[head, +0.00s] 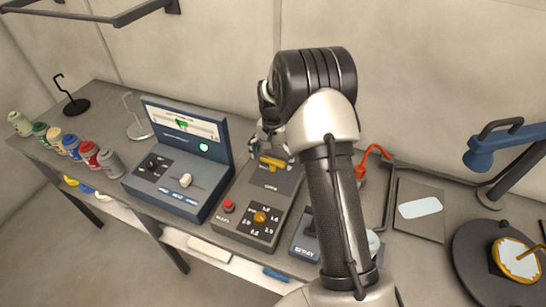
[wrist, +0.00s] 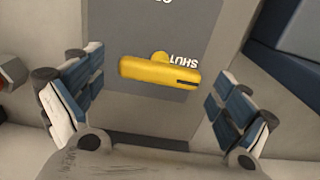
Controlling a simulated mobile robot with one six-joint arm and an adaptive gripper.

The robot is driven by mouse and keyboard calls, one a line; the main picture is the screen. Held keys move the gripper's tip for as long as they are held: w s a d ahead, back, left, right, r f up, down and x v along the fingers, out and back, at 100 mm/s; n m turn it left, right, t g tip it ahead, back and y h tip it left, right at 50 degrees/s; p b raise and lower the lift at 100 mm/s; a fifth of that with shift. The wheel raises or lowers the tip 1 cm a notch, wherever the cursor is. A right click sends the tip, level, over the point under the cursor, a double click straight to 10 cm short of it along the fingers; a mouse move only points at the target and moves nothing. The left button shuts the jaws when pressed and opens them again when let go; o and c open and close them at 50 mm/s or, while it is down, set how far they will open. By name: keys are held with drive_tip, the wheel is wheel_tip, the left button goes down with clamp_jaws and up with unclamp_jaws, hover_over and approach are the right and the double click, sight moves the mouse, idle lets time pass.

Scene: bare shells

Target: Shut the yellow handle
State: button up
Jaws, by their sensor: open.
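The yellow handle (head: 272,162) is a short bar on the dark upper panel of a grey control box (head: 240,222) in the head view. In the wrist view the handle (wrist: 160,72) lies nearly crosswise, with a dark slot at its right end. The word SHUT shows upside down beside it on the grey plate. My gripper (wrist: 160,100) is open, with its blue-padded fingers to the left and right of the handle and apart from it. In the head view my gripper (head: 262,145) is above the box's back end, partly hidden by my arm.
Left of the box stands a blue console (head: 175,172) with a raised screen. A blue lamp (head: 495,148) stands at right.

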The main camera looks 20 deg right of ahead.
sight(273, 160)
wheel_tip(273, 160, up, 12)
idle(0.6)
drive_tip(key=shift+r, duration=0.1)
drive_tip(key=s+a+r+n+t+b, duration=0.2)
drive_tip(key=s+a+r+n, duration=0.35)
drive_tip(key=s+r, duration=0.85)
drive_tip(key=s+a+f+n+t, duration=0.1)
drive_tip(key=s+a+f+n, duration=0.1)
drive_tip(key=s, duration=0.8)
drive_tip(key=s+a+f+n+t+b, duration=0.1)
drive_tip(key=s+a+f, duration=0.1)
drive_tip(key=s, duration=0.7)
drive_tip(key=shift+s+a+f+n+t, duration=0.15)
drive_tip(key=shift+s+a+n+t, duration=0.2)
drive_tip(key=shift+a, duration=0.45)
